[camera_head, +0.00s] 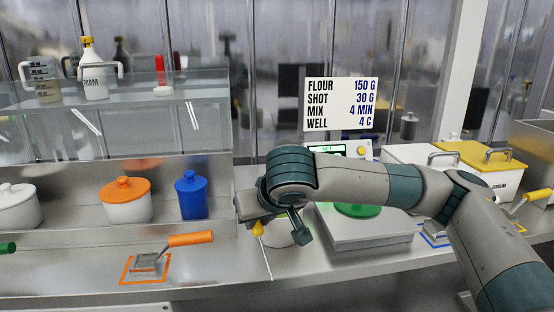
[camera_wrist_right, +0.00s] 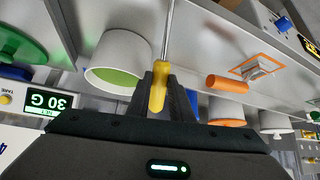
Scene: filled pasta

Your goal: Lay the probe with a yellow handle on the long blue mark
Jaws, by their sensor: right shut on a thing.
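My right gripper (camera_head: 254,216) is shut on the probe with a yellow handle and holds it above the counter, in front of a white cup. In the right wrist view the yellow handle (camera_wrist_right: 158,92) sits between the dark fingers (camera_wrist_right: 165,88), with the thin metal shaft running up to the picture's top edge. In the head view only a bit of the yellow handle (camera_head: 257,229) shows under the gripper. A blue outline (camera_head: 432,241) lies on the counter at right, partly hidden by my right arm; I cannot tell whether it is the long blue mark. My left gripper is not in view.
The white cup (camera_wrist_right: 109,78) with green inside stands close by the gripper. A scraper with an orange handle (camera_head: 190,239) lies on an orange outline. A scale (camera_head: 370,236) with a green lid stands right. Orange and blue lidded pots (camera_head: 191,198) stand behind.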

